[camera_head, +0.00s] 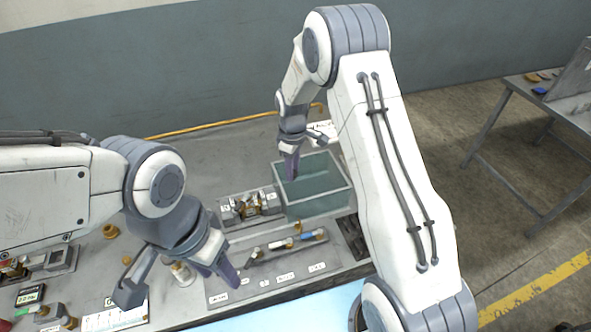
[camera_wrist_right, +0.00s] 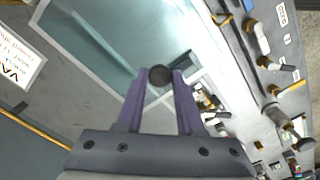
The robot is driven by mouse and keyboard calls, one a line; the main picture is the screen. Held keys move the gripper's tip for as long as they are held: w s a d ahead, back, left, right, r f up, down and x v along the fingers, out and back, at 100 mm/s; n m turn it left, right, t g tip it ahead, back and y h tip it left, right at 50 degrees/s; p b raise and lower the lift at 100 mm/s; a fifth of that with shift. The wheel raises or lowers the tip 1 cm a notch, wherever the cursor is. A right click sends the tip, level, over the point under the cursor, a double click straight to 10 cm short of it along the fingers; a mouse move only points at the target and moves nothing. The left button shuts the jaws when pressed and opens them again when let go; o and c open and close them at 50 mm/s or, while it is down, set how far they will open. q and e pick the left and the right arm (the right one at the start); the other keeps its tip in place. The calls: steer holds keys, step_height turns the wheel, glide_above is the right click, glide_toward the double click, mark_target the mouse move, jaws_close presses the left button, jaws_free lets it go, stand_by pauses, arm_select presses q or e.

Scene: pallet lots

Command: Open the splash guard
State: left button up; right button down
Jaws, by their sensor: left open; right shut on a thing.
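The splash guard (camera_head: 318,190) is a clear, teal-tinted box with pale edges at the middle of the bench. In the right wrist view its glassy panel (camera_wrist_right: 100,40) fills the upper middle. My right gripper (camera_head: 291,172) points down at the guard's far left part. In the right wrist view, the right gripper (camera_wrist_right: 159,82) is shut on a dark round knob (camera_wrist_right: 160,75) by the panel's edge. Whether the guard is raised at all I cannot tell. My left gripper (camera_head: 178,284) is open and empty over the bench front, its fingers wide apart.
A block with several fittings (camera_head: 250,207) stands left of the guard. A labelled strip with small parts (camera_head: 285,245) lies in front. A small bottle (camera_head: 181,273) stands by my left gripper. A paper sign (camera_wrist_right: 17,62) lies behind the guard.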

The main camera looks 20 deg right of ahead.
steer(key=c, duration=0.5)
jaws_free()
steer(key=shift+r, duration=0.15)
steer(key=shift+r+b, duration=1.35)
steer(key=shift+r, duration=3.8)
